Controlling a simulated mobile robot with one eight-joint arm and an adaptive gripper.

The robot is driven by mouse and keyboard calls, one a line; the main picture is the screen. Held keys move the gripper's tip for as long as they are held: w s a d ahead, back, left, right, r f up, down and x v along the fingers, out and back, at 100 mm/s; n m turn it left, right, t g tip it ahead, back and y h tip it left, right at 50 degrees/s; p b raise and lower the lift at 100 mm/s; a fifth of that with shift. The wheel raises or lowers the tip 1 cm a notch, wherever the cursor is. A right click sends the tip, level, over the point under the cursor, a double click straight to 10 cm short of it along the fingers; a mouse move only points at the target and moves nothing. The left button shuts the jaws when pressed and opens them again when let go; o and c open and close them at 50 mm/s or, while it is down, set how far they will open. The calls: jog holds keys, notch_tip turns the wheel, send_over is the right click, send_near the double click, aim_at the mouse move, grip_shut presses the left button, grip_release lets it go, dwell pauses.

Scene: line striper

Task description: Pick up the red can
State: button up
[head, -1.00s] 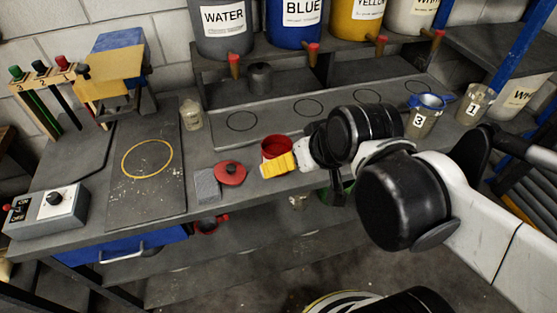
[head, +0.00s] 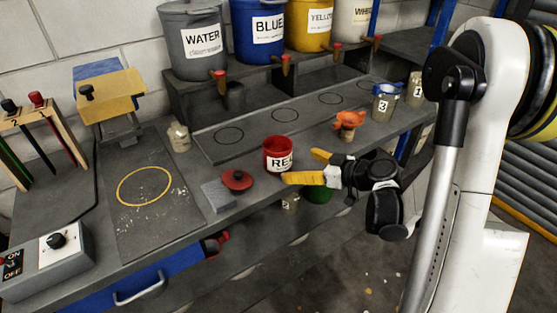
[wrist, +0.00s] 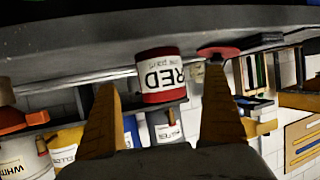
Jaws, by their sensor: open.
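The red can (head: 278,155) stands upright near the front edge of the workbench in the head view, open at the top, with a white label reading RED. My gripper (head: 303,166) is open, its two yellow fingers pointing left at the can from its right side. In the wrist view the picture is upside down, and the can (wrist: 161,80) appears between the two fingers (wrist: 160,112), beyond their tips. I see no grip on it. Whether the near finger touches the can is unclear.
A red lid (head: 237,180) and a grey block (head: 218,195) lie left of the can. An orange object (head: 349,120) and cup 3 (head: 385,103) stand to the right. Labelled buckets (head: 195,40) line the shelf behind. The bench edge is just in front.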

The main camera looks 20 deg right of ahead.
aim_at(277, 160)
jog(key=b+x, duration=0.3)
jog(key=x, duration=0.7)
jog(key=shift+d+f, duration=0.1)
jog(key=c, duration=1.4)
jog(key=shift+c, duration=0.3)
